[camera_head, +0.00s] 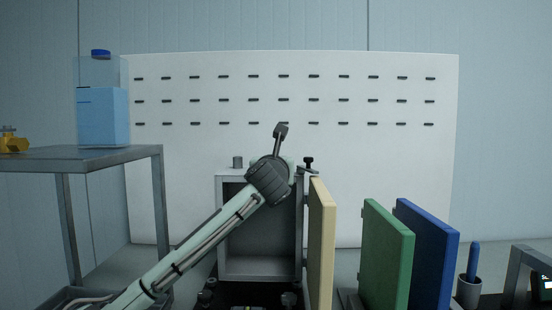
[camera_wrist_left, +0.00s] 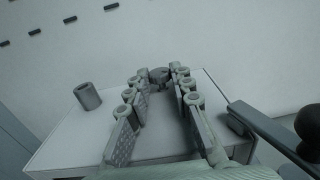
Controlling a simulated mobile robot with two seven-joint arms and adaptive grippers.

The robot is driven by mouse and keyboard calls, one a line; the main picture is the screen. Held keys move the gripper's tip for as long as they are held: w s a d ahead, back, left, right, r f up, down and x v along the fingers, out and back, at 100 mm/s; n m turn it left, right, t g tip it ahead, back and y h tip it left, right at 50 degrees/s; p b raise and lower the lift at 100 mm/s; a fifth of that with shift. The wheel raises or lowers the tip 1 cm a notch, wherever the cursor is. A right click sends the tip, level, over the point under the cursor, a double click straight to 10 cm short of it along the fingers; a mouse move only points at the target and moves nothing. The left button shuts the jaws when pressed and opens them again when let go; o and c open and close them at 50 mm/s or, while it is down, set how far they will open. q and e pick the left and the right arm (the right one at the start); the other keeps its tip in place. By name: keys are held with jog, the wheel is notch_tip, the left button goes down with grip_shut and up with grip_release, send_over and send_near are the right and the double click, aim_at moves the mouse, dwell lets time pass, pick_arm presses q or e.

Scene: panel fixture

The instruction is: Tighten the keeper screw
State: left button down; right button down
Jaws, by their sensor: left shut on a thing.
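My left gripper reaches over the top of a grey open-fronted box (camera_head: 222,225). In the left wrist view its two fingers (camera_wrist_left: 160,82) close in on a small round grey piece (camera_wrist_left: 158,74) at the fingertips. I cannot tell for sure whether this is the keeper screw. My wrist hides that spot in the head view. A black knob (camera_head: 308,162) stands on a dark bar (camera_head: 306,170) at the box's right top edge. The knob (camera_wrist_left: 311,124) and bar (camera_wrist_left: 268,130) also show right of the fingers in the wrist view.
A grey cylinder (camera_head: 238,162) stands on the box top. A cream panel (camera_head: 321,245) stands at the box's right side, with green (camera_head: 387,255) and blue (camera_head: 430,250) panels beyond. A grey table (camera_head: 100,157) with a blue container (camera_head: 102,117) is at left. A white slotted board (camera_head: 200,85) stands behind.

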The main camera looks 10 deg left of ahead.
pick_arm(q)
jog(key=shift+a+r+m+h+p, duration=0.1)
jog(key=shift+a+m+h+p, duration=0.4)
jog(key=shift+m+h, duration=0.8)
jog(key=shift+h, duration=0.8)
jog(key=shift+d+m+h, duration=0.1)
jog(key=shift+m+h, duration=0.6)
jog(key=shift+h, duration=0.4)
pick_arm(e)
jog(key=shift+s+d+f, duration=0.15)
jog(key=shift+s+f, duration=0.45)
jog(key=shift+f, duration=0.35)
jog(key=shift+s+d+f, duration=0.1)
jog(key=shift+s+f, duration=0.45)
jog(key=shift+f, duration=0.4)
pick_arm(q)
jog(key=c, duration=1.6)
grip_release()
jog(key=s+a, duration=0.2)
jog(key=s, duration=0.9)
jog(key=shift+s, duration=0.4)
